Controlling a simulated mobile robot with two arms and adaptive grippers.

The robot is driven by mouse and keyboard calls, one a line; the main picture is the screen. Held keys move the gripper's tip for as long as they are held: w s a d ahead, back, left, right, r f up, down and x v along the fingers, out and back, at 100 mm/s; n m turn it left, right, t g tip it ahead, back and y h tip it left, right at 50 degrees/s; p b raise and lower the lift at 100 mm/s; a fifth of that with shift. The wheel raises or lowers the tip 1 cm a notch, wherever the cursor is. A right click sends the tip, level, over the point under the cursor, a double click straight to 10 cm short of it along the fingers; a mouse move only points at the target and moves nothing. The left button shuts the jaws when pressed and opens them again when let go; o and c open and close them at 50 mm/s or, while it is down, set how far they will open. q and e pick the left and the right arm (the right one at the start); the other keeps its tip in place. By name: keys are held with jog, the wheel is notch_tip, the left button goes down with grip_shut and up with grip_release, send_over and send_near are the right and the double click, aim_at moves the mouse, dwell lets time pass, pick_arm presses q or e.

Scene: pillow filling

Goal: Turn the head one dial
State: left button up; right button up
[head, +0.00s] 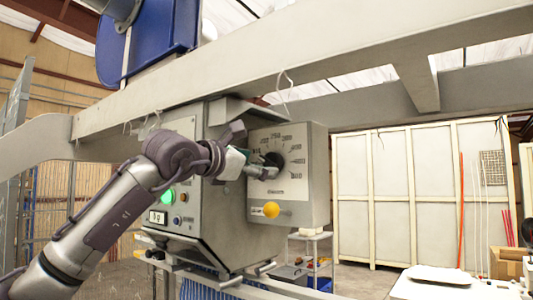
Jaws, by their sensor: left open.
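The head one dial (274,160) is a dark round knob on the pale front face of a grey machine box, with a scale of numbers around it. My left arm comes in from the lower left, and its gripper (263,172) is at the dial's lower left edge. The fingers are small in the view and cover part of the dial. I cannot tell whether they touch it. My right gripper is not in view.
A yellow knob (271,209) sits below the dial on the same box. A lit green button (168,197) is on the panel at left, partly beside my arm. A beige beam (300,50) crosses above. White cabinets (420,195) stand behind at right.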

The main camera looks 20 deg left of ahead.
aim_at(266, 164)
pick_arm(q)
jog(key=shift+p+x, duration=0.7)
jog(key=shift+x, duration=1.2)
jog(key=c, duration=1.2)
